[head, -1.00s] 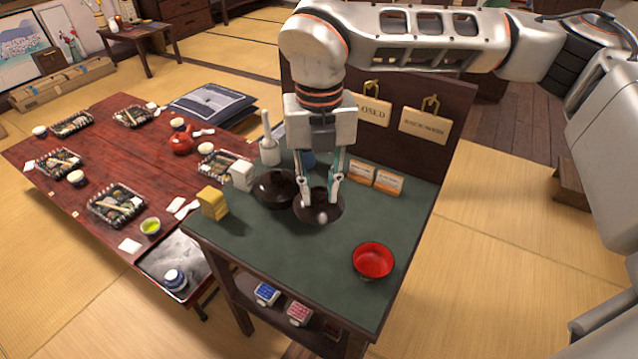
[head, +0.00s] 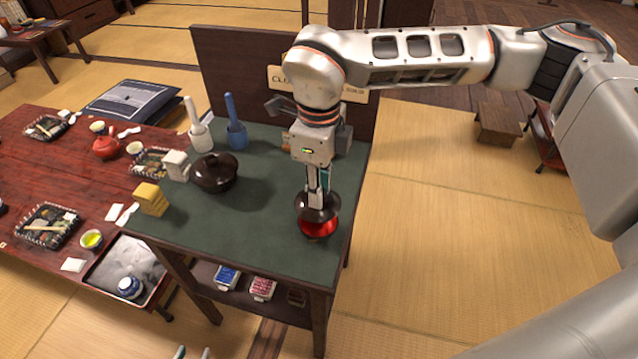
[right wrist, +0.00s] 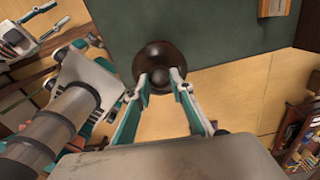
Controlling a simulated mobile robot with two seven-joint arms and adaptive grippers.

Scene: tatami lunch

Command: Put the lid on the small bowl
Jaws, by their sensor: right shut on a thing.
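A small red bowl (head: 319,230) stands near the right front edge of the green-topped stand (head: 240,225). My right gripper (head: 316,203) points down and is shut on a dark brown round lid (head: 331,208). The lid is at the bowl, hiding its far part; red shows below the lid's near edge. I cannot tell whether lid and bowl touch. In the right wrist view the fingers grip the knob of the lid (right wrist: 153,57), and the bowl is hidden beneath. My left gripper (head: 193,353) shows only its two fingertips, apart, at the bottom edge.
A sign board rises behind. The stand's front middle is clear.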

